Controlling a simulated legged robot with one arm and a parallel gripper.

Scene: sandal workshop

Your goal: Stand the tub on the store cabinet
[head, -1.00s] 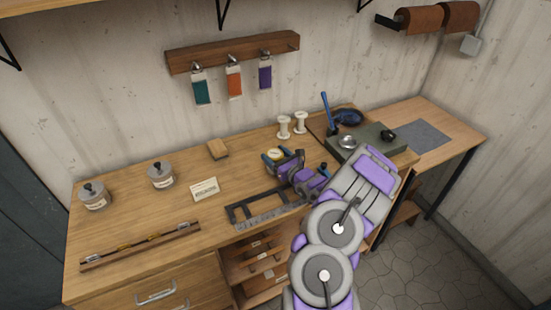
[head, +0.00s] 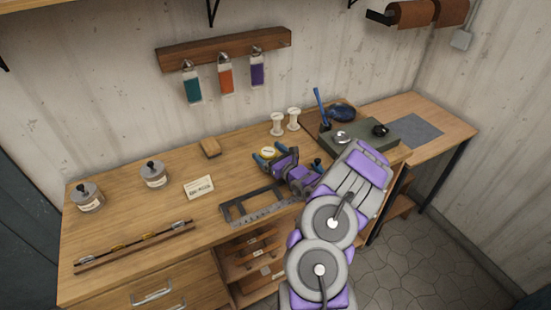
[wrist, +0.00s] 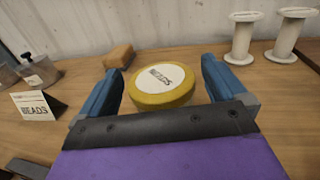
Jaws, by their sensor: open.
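The tub (head: 268,152) is a low, round yellow tub with a pale labelled top, standing on the wooden workbench (head: 130,205). In the wrist view the tub (wrist: 160,88) sits between the blue fingers of my gripper (wrist: 160,90). The fingers are spread, with a visible gap on the left; whether the right one touches is hard to tell. In the head view my gripper (head: 269,157) is low over the bench at the tub, partly hiding it. I cannot tell for certain which furniture is the store cabinet.
Two white spools (head: 285,122) stand behind and right of the tub. A wooden block (head: 210,147), a card (head: 199,187) and two lidded jars (head: 154,174) are to the left. A dark metal frame (head: 257,204) lies in front. A green tray (head: 352,139) is to the right.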

